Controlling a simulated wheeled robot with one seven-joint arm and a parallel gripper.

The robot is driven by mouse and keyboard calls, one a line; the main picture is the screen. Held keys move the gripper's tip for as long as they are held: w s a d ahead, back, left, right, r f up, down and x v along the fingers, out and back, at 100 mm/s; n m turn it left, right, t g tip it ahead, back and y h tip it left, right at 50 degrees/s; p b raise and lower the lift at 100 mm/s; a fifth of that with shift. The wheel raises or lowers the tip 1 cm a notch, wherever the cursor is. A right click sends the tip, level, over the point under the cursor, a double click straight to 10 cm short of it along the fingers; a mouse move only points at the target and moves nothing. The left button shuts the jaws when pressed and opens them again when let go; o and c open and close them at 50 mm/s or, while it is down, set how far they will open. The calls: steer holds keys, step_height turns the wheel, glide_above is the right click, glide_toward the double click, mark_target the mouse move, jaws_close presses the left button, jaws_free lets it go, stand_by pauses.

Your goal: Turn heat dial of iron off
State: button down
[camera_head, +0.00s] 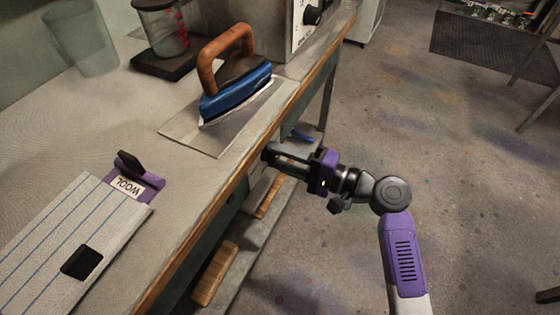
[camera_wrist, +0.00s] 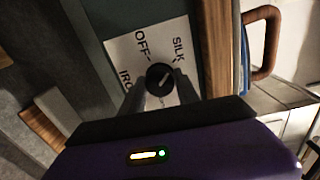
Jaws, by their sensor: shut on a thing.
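The heat dial (camera_wrist: 160,77) is a round black knob with a light pointer mark on a white plate (camera_wrist: 124,48) lettered OFF, SILK and IRO. The pointer mark slants to the upper right, seemingly towards SILK; its exact setting is hard to tell. My gripper (camera_wrist: 161,92) is shut on the dial, one finger on each side. In the head view my gripper (camera_head: 268,156) reaches the front of the bench below its wooden edge, where the dial is hidden. The blue iron (camera_head: 236,92) with a brown handle stands on a metal plate (camera_head: 192,134) on the bench.
A beaker (camera_head: 163,30) on a black base and a box with a knob (camera_head: 310,15) stand behind.

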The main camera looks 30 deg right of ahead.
steer(key=n+b, duration=0.1)
steer(key=n, duration=0.1)
steer(key=n+b, duration=0.1)
steer(key=b, duration=0.1)
steer(key=shift+f+n, duration=0.35)
steer(key=shift+n, duration=0.05)
steer(key=n+b, duration=0.7)
steer(key=shift+r+n+b, duration=0.1)
steer(key=shift+n+b, duration=0.4)
steer(key=shift+n, duration=0.2)
steer(key=c, duration=0.9)
jaws_free()
steer(key=shift+r, duration=0.1)
steer(key=shift+s+d, duration=0.1)
